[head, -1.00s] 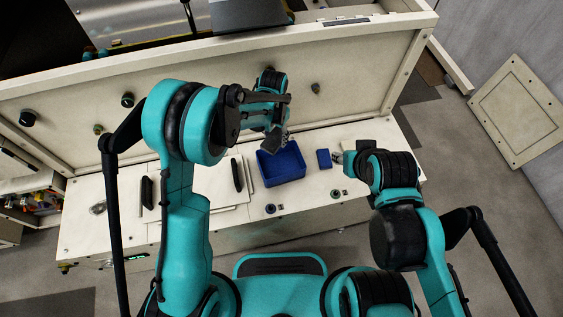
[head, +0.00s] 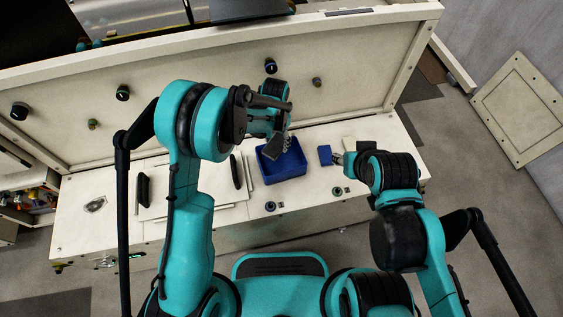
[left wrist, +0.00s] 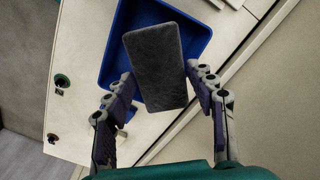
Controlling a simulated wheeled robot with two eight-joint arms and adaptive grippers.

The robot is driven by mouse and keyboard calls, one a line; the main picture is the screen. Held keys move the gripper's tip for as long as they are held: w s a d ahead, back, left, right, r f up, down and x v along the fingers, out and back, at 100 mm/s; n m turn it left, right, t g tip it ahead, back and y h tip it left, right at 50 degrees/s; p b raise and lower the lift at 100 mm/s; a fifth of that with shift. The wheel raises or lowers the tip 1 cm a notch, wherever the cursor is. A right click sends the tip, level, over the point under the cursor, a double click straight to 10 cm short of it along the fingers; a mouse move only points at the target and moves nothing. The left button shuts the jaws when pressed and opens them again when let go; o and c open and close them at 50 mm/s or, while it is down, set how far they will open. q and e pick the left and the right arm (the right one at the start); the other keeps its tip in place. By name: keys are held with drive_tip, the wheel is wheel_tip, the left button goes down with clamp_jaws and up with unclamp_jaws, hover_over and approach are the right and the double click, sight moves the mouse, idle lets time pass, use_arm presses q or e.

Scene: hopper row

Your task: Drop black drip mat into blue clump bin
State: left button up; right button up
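The black drip mat (left wrist: 158,65), a dark grey rounded rectangle, sits between the two fingers of my left gripper (left wrist: 160,78) in the left wrist view. The fingertips press its two sides. The blue clump bin (left wrist: 118,58) is an open tray behind the mat, which hides much of its inside. In the head view the mat (head: 273,148) hangs from my left gripper (head: 279,137) over the left part of the bin (head: 290,180). My right gripper (head: 339,159) is beside a small blue block; its fingers are too small to read.
Black bars (head: 143,190) lie on pale plates at the left. A cream panel with knobs (head: 271,66) rises behind the bench.

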use_arm(q)
drive_tip(key=shift+o, duration=1)
wheel_tip(320, 180, up, 12)
drive_tip(key=s+a+r+n+t, duration=0.3)
drive_tip(key=s+a+r+n, duration=0.1)
drive_tip(key=s+a+r, duration=0.6)
drive_tip(key=s+a+n+t, duration=0.3)
drive_tip(key=s+a+t, duration=0.1)
drive_tip(key=s+a, duration=0.3)
drive_tip(key=s, duration=0.2)
drive_tip(key=shift+s+a+f, duration=0.15)
drive_tip(key=shift+s+a, duration=0.2)
drive_tip(key=shift+a, duration=0.05)
